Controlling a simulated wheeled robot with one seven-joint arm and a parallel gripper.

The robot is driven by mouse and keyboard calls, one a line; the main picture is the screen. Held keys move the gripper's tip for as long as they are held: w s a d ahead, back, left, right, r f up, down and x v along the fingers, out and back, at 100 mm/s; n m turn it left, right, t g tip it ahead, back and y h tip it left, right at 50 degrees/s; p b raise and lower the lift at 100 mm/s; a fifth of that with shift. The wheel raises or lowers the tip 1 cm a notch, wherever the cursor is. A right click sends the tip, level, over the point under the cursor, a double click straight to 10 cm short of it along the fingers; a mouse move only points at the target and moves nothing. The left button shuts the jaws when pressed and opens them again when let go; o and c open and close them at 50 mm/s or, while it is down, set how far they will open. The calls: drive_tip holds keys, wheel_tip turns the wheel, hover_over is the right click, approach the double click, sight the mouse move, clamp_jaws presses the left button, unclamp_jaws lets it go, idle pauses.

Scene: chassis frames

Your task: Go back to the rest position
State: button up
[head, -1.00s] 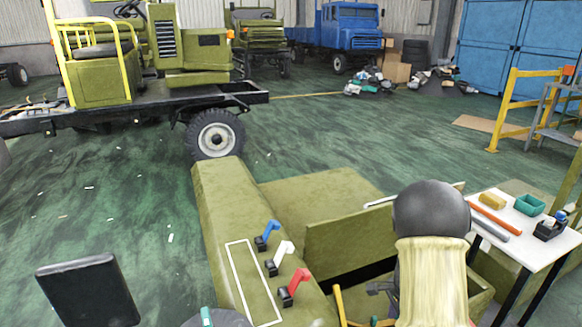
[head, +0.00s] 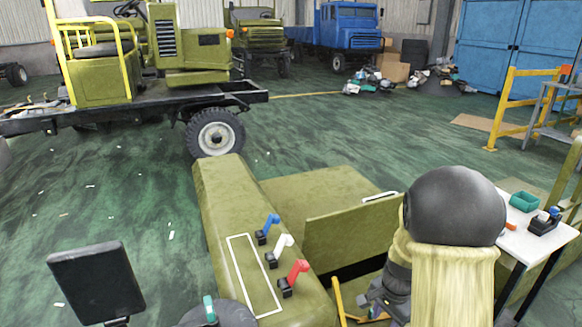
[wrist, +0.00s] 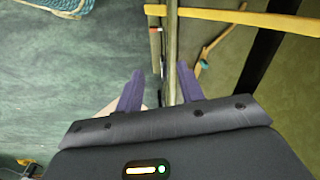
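My gripper (wrist: 159,69) shows in the wrist view with its two purple fingers apart. I see nothing clasped between them; an olive bar (wrist: 172,45) and a thin dark strip with a red end show beyond the gap. In the head view my gripper is low at the right, mostly hidden by my arm. It is to the right of the blue lever (head: 268,228), the white lever (head: 279,250) and the red lever (head: 294,277) on the olive chassis panel (head: 225,200). All three levers lean up and to the right.
A white table (head: 528,243) with a green bin (head: 524,201) and a black tape dispenser (head: 544,222) stands right of my arm. A yellow bar (wrist: 235,17) crosses the top of the wrist view. A yellow rail (head: 505,100) stands farther back. Open green floor lies left.

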drive_tip(key=s+a+r+n+t, duration=0.2)
drive_tip(key=s+a+r+n, duration=0.6)
drive_tip(key=s+n, duration=0.3)
drive_tip(key=w+p+v, duration=0.2)
drive_tip(key=p+v, duration=0.8)
drive_tip(key=p, duration=0.1)
drive_tip(key=w+r+p+v, duration=0.1)
drive_tip(key=w+p+v, duration=0.2)
drive_tip(key=p+v, duration=0.8)
drive_tip(key=shift+s+r+n+p, duration=0.25)
drive_tip(key=shift+r+n+p, duration=0.05)
drive_tip(key=shift+r, duration=0.15)
drive_tip(key=shift+a, duration=0.1)
drive_tip(key=shift+w, duration=0.1)
